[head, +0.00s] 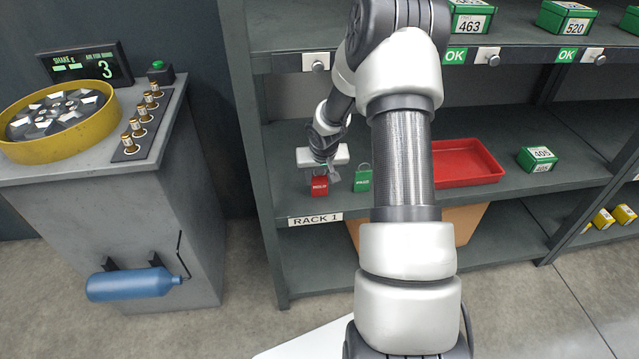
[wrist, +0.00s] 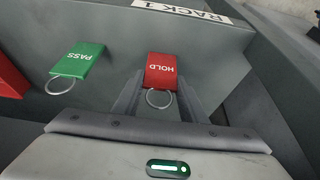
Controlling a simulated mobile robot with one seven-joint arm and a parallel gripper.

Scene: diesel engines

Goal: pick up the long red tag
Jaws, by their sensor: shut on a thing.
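The red tag (head: 319,186), lettered HOLD, is at the front left of the rack's middle shelf, above the RACK 1 label. In the wrist view the red tag (wrist: 161,70) has a metal ring and sits between the tips of my two fingers. My gripper (head: 328,169) is shut on it; the gripper also shows in the wrist view (wrist: 160,88). Whether the tag still touches the shelf is unclear. A green tag (head: 362,181), lettered PASS, with its own ring, is just right of it in the head view; it also shows in the wrist view (wrist: 78,61).
A red tray (head: 468,162) and a green box (head: 537,159) are farther right on the same shelf (head: 490,194). The upper shelf is above my gripper. A grey cabinet (head: 110,215) with a yellow round shaker (head: 62,150) stands left of the rack.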

